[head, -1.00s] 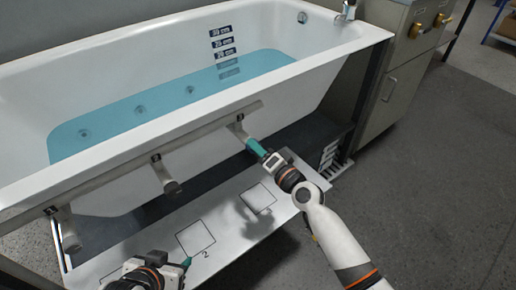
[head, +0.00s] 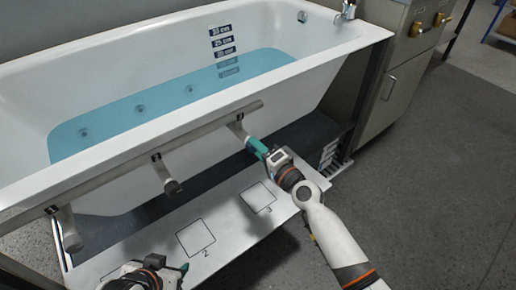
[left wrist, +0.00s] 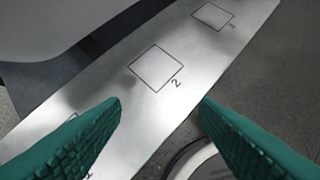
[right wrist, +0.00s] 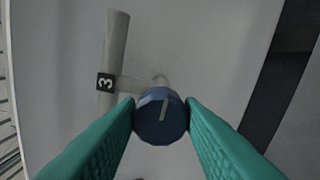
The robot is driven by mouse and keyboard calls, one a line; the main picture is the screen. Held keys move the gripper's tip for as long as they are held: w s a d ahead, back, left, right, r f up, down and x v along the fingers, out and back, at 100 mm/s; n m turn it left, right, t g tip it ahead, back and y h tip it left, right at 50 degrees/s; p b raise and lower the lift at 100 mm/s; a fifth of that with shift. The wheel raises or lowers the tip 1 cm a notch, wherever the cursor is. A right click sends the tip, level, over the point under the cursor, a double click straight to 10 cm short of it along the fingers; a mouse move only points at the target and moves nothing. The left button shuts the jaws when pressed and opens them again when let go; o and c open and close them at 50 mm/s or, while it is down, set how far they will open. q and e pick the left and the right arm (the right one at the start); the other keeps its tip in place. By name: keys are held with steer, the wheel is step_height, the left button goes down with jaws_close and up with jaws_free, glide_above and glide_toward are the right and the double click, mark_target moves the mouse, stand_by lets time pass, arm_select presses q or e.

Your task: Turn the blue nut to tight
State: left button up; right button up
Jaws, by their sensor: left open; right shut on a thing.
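The blue nut (right wrist: 160,115) is on the end of the pipe stub marked 3, with a pale line on its face that is nearly upright and leans slightly right. My right gripper (right wrist: 161,108) is shut on the nut, one green finger on each side. In the head view a bit of the blue nut (head: 250,144) shows beyond the right gripper's fingers (head: 258,149). My left gripper (left wrist: 162,105) is open and empty above the white board, low in the head view.
The white board (head: 228,222) has outlined squares, with 2 and 3 readable, and no loose parts on them. A bathtub (head: 300,95) with blue water stands behind. Two other stubs, the middle one (head: 168,176) and the left one (head: 68,230), hang from the rail. A grey cabinet (head: 400,85) stands right.

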steer(key=o, duration=1)
steer(key=shift+c, duration=0.2)
steer(key=shift+s+d, duration=0.1)
arm_select(q)
steer(key=shift+s+a+f+g, duration=0.2)
steer(key=shift+s+g, duration=0.2)
steer(key=shift+s, duration=0.25)
arm_select(e)
steer(key=v, duration=1.2)
arm_select(q)
steer(key=shift+s+f, duration=0.1)
